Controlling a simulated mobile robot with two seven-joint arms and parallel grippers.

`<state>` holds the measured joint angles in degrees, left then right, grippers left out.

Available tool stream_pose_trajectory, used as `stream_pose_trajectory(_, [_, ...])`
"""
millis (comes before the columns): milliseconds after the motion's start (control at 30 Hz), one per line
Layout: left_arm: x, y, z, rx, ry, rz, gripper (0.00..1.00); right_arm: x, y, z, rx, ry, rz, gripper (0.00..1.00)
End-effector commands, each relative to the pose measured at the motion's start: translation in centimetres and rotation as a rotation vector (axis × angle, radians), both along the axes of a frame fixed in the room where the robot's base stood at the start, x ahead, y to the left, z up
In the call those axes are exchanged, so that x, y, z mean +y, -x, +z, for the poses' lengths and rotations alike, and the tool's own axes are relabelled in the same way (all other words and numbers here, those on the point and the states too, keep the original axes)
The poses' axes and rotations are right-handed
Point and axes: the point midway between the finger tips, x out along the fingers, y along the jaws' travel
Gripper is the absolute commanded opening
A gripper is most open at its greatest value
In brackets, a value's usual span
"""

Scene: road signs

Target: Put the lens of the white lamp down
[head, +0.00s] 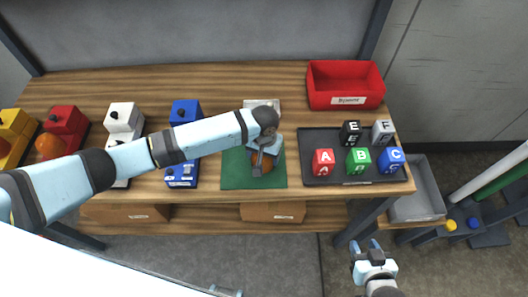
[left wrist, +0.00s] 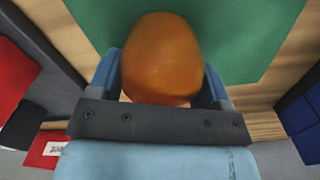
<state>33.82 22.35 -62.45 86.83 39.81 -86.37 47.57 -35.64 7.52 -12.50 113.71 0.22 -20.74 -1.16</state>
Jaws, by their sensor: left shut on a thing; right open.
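My left gripper (head: 262,158) is over the green mat (head: 234,176) and shut on an orange dome-shaped lens (left wrist: 160,55). The white lamp (head: 122,117) stands on the left part of the table, with a dark knob on top. My left arm hides part of its front. My right gripper (head: 367,249) is open and empty, in front of the table's right end.
A yellow lamp (head: 16,124), a red lamp (head: 65,122) and a blue lamp (head: 184,111) stand nearby. The dark tray (head: 313,145) with lettered cubes is right of the mat. A red bin (head: 345,84) stands behind it. A grey bin (head: 424,190) is beside the table.

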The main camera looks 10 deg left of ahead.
Motion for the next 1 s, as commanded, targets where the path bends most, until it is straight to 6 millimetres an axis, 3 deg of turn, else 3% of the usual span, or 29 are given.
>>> stream_pose_trajectory(33, [0.0,0.0,-0.1,0.001,0.0,0.0,0.49,0.0,0.0,0.1,0.0,0.0,0.0,0.43])
stream_pose_trajectory(67, [0.0,0.0,-0.1,0.0,0.0,0.0,0.79,0.0,0.0,0.0,0.0,0.0,0.0,0.43])
stream_pose_trajectory(133, [0.0,0.0,-0.1,0.0,0.001,0.0,0.95,0.0,0.0,0.0,0.0,0.0,0.0,0.43])
stream_pose_trajectory(167, [0.0,0.0,-0.1,0.0,0.001,0.0,0.97,0.0,0.0,0.0,0.0,0.0,0.0,0.43])
stream_pose_trajectory(433, [0.0,0.0,0.0,-0.001,0.001,-0.001,0.97,0.0,0.0,0.0,0.0,0.0,-0.001,0.43])
stream_pose_trajectory(567, [-0.1,-0.1,1.1,-0.004,0.003,-0.002,0.97,0.0,0.0,-0.3,0.0,-0.001,-0.001,0.43])
stream_pose_trajectory(1000, [-0.1,-0.1,10.1,-0.003,0.002,-0.001,0.97,0.1,0.0,-0.9,0.002,-0.003,0.001,0.43])
